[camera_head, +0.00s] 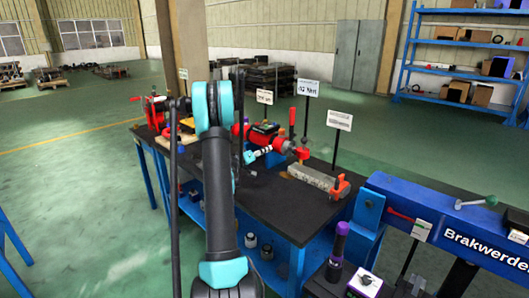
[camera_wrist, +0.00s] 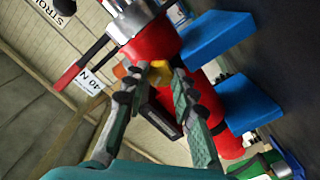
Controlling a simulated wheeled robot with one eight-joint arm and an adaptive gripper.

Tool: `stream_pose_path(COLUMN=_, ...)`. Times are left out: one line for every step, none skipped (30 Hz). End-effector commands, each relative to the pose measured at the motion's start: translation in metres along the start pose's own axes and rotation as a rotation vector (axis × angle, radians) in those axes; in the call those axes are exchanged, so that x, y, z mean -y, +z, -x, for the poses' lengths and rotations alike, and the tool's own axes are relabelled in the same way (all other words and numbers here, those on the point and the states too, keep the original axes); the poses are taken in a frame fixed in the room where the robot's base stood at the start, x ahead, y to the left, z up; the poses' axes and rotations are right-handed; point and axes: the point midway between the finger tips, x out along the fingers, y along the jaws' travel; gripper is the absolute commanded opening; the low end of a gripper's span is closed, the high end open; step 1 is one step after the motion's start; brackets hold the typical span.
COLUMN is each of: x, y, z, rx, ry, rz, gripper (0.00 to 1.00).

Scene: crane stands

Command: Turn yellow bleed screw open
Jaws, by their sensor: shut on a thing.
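In the wrist view my gripper (camera_wrist: 152,74) is shut at the side of a red cylinder body (camera_wrist: 150,40). The red body has a bright metal end (camera_wrist: 130,16) and rests by blue supports (camera_wrist: 218,36).
A lever with a red grip (camera_wrist: 68,80) sticks out near the fingers. Signs (camera_head: 308,88) stand on the bench (camera_head: 262,205). A grey block (camera_head: 318,177) lies at its right, and a blue beam (camera_head: 455,225) stands nearby. The green floor at left is mostly clear.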

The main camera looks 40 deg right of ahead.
Motion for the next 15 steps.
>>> stream_pose_path(x=0.0003, y=-0.0005, z=0.0001, rx=-0.001, ry=0.000, rz=0.043, gripper=0.00)
stream_pose_path(x=0.0003, y=-0.0005, z=0.0001, rx=-0.001, ry=0.000, rz=0.071, gripper=0.00)
stream_pose_path(x=0.0004, y=-0.0006, z=0.0001, rx=-0.001, ry=0.000, rz=0.110, gripper=0.00)
stream_pose_path(x=0.0004, y=-0.0006, z=0.0001, rx=-0.001, ry=0.000, rz=0.138, gripper=0.00)
stream_pose_path(x=0.0004, y=-0.0006, z=0.0001, rx=-0.001, ry=-0.001, rz=0.167, gripper=0.00)
stream_pose_path(x=0.0005, y=-0.0006, z=0.0001, rx=-0.001, ry=-0.001, rz=0.205, gripper=0.00)
stream_pose_path(x=0.0005, y=-0.0006, z=0.0001, rx=-0.001, ry=-0.001, rz=0.233, gripper=0.00)
stream_pose_path(x=0.0005, y=-0.0007, z=0.0001, rx=-0.002, ry=-0.001, rz=0.262, gripper=0.00)
stream_pose_path(x=0.0006, y=-0.0007, z=0.0001, rx=-0.002, ry=-0.001, rz=0.300, gripper=0.00)
stream_pose_path(x=0.0006, y=-0.0007, z=0.0001, rx=-0.002, ry=-0.001, rz=0.328, gripper=0.00)
stream_pose_path(x=0.0006, y=-0.0007, z=0.0001, rx=-0.002, ry=-0.001, rz=0.357, gripper=0.00)
stream_pose_path(x=0.0007, y=-0.0007, z=0.0001, rx=-0.002, ry=-0.001, rz=0.395, gripper=0.00)
stream_pose_path(x=0.0007, y=-0.0007, z=0.0001, rx=-0.002, ry=-0.001, rz=0.423, gripper=0.00)
stream_pose_path(x=0.0007, y=-0.0008, z=0.0001, rx=-0.002, ry=-0.001, rz=0.452, gripper=0.00)
stream_pose_path(x=0.0007, y=-0.0008, z=0.0001, rx=-0.002, ry=-0.001, rz=0.490, gripper=0.00)
